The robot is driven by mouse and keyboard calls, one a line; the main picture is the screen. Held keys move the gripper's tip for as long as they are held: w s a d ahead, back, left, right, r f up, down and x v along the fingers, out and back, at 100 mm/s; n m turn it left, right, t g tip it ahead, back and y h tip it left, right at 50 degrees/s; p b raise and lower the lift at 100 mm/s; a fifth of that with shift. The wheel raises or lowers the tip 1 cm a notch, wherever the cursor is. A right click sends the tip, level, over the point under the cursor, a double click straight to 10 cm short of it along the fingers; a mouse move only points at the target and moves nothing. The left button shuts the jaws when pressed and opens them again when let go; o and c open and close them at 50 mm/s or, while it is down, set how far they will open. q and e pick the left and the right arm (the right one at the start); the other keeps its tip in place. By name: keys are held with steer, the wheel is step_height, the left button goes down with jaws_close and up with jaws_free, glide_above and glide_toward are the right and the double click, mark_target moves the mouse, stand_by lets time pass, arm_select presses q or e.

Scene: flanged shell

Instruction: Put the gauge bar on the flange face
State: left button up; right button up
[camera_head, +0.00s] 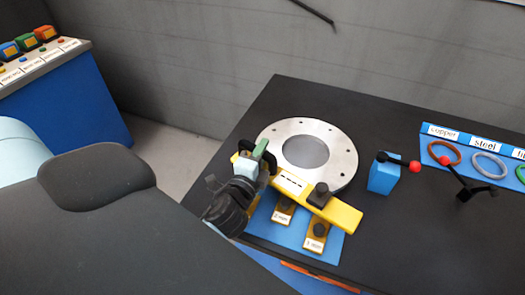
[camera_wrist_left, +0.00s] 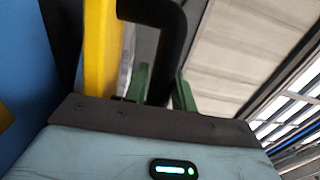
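The gauge bar (camera_head: 333,210) is a long yellow bar with a white label and a black knob. In the head view it slants down to the right across the near edge of the flange face (camera_head: 344,156), a pale metal ring with bolt holes. Whether the bar touches the ring or is above it, I cannot tell. My left gripper (camera_head: 260,155) is at the bar's left end, its green fingers around the black handle. In the left wrist view the fingers (camera_wrist_left: 162,88) stand on both sides of the black handle (camera_wrist_left: 177,45), beside the yellow bar (camera_wrist_left: 100,45). My right gripper is out of view.
A blue pad (camera_head: 332,247) with yellow knobbed blocks lies near the bar. A blue block (camera_head: 383,178) with a red-knobbed lever stands right of the flange. A blue rack with coloured rings (camera_head: 443,152) and a black stand (camera_head: 466,188) are farther right. Dark tabletop is clear behind.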

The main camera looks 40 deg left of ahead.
arm_select(q)
steer(key=o, duration=0.3)
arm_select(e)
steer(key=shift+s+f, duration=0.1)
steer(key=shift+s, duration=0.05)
arm_select(q)
steer(key=shift+r, duration=0.1)
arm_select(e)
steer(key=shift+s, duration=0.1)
arm_select(q)
steer(key=shift+r, duration=0.2)
steer(key=v, duration=0.3)
steer(key=b+v, duration=0.1)
steer(key=v, duration=0.3)
steer(key=b+v, duration=0.1)
steer(key=v, duration=0.3)
steer(key=shift+f, duration=0.3)
steer(key=shift+s+d+r, duration=0.1)
steer(key=shift+s+r, duration=0.05)
steer(key=shift+s, duration=0.35)
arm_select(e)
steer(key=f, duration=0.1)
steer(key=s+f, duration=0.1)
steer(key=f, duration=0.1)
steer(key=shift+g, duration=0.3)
arm_select(q)
steer(key=shift+o, duration=0.5)
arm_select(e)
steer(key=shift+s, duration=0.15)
